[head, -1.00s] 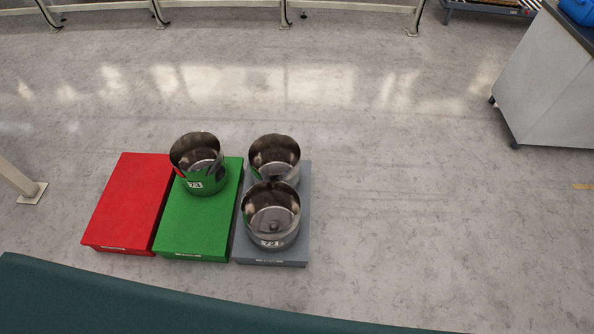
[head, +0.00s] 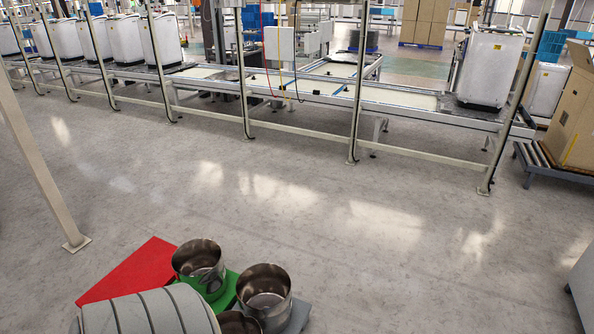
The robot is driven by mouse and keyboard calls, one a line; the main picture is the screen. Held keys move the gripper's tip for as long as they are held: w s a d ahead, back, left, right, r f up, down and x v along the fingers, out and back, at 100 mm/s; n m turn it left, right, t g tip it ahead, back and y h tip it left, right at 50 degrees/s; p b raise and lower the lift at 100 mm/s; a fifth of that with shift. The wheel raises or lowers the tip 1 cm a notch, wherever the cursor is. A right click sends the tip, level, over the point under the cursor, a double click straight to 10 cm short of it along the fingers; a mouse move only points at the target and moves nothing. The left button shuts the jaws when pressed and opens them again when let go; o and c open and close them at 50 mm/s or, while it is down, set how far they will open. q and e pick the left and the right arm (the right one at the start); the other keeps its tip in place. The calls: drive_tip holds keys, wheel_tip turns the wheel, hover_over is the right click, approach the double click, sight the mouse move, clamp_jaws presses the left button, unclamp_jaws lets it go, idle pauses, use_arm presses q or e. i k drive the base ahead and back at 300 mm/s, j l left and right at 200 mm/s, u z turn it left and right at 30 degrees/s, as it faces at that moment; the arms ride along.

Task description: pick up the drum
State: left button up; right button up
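Three open steel drums stand upright at the bottom of the head view. One drum (head: 200,268) stands on the green platform (head: 231,283). A second drum (head: 264,292) stands to its right on the grey platform (head: 299,316). A third drum (head: 238,322) is nearer to me, and only its upper part shows; the bottom edge of the picture cuts it off. The red platform (head: 138,268) lies to the left with no drum on its visible part; its near part is hidden. Neither of my grippers is in view.
A railed conveyor line (head: 300,105) runs across the back with several white washer tubs (head: 490,65) on it. A beige post (head: 42,165) stands at the left. A cardboard box (head: 572,120) is at the right. The floor between the platforms and the conveyor is clear.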

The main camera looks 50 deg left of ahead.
sight(264, 292)
drive_tip(key=i+u, duration=0.2)
drive_tip(key=i, duration=0.2)
drive_tip(key=i+l+u, duration=0.45)
drive_tip(key=i, duration=0.3)
drive_tip(key=i+j+u, duration=0.1)
drive_tip(key=i+u, duration=0.75)
drive_tip(key=i+l+u, duration=0.15)
drive_tip(key=i+u, duration=0.15)
drive_tip(key=u, duration=0.15)
